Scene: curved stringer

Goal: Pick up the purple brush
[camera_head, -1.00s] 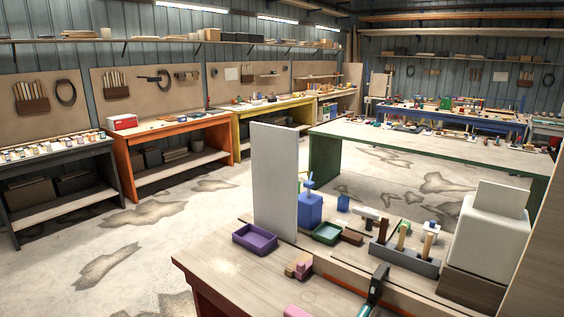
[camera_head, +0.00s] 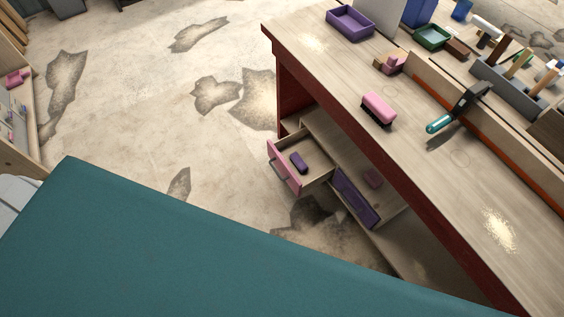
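A small purple block-like thing (camera_head: 298,162), which looks like the purple brush, lies in an open drawer (camera_head: 318,170) with a pink front, under the red-sided workbench. Its bristles cannot be made out. Below and to the right is a second drawer with a purple front (camera_head: 355,199); a small dull pink thing (camera_head: 373,178) lies in it. A pink brush with dark bristles (camera_head: 379,107) lies on the bench top. Neither of my grippers is in view.
The workbench top (camera_head: 470,180) holds a purple tray (camera_head: 350,22), a green tray (camera_head: 433,37), a teal-handled tool (camera_head: 458,110) and a grey tool holder (camera_head: 510,88). A wide teal surface fills the foreground; I cannot tell what it is. Bare floor lies left of the drawers.

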